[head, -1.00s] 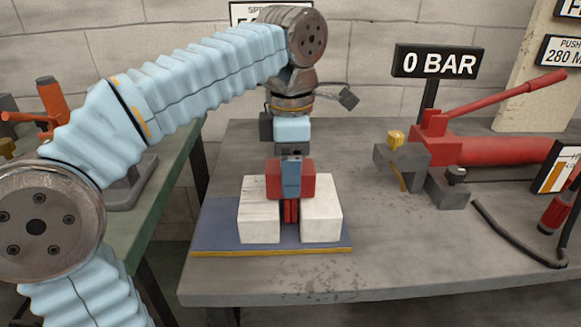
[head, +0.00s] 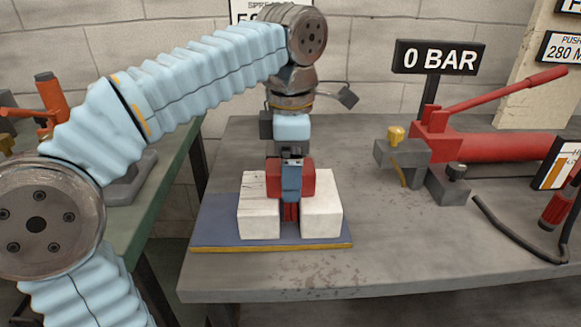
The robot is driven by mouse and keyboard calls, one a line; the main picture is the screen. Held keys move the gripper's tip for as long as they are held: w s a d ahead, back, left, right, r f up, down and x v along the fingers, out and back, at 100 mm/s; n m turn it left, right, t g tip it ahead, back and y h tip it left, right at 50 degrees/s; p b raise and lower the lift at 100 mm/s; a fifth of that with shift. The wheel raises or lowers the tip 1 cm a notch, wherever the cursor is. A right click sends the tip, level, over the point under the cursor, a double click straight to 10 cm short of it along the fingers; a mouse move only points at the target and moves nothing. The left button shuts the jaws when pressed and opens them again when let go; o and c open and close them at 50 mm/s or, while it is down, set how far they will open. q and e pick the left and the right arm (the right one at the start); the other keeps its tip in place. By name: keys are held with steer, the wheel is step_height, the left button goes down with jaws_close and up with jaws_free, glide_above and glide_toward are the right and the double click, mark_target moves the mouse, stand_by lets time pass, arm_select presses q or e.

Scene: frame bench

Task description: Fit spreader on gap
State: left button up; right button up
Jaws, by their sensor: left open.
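The red spreader (head: 307,178) stands upright between two white blocks, its narrow dark red tips down in the gap (head: 291,212). The left block (head: 258,214) and right block (head: 322,217) sit on a blue mat (head: 215,224) with a yellow front edge. My left gripper (head: 291,192) points down directly over the spreader and is open, with a blue-grey finger in front of the red body. The far finger is hidden, and I cannot tell whether the fingers touch the spreader. My right gripper is out of view.
A red hand pump (head: 500,149) with a long handle stands at the right, with a grey valve block (head: 405,155) and yellow knob (head: 396,135). A black hose (head: 510,232) curves near the right edge. The front of the grey bench (head: 400,270) is clear.

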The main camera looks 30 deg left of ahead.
arm_select(q)
step_height(320, 180, up, 13)
steer(key=p, duration=0.5)
steer(key=shift+f, duration=0.1)
steer(key=shift+r+p, duration=0.5)
steer(key=shift+p, duration=0.2)
steer(key=shift+f, duration=0.1)
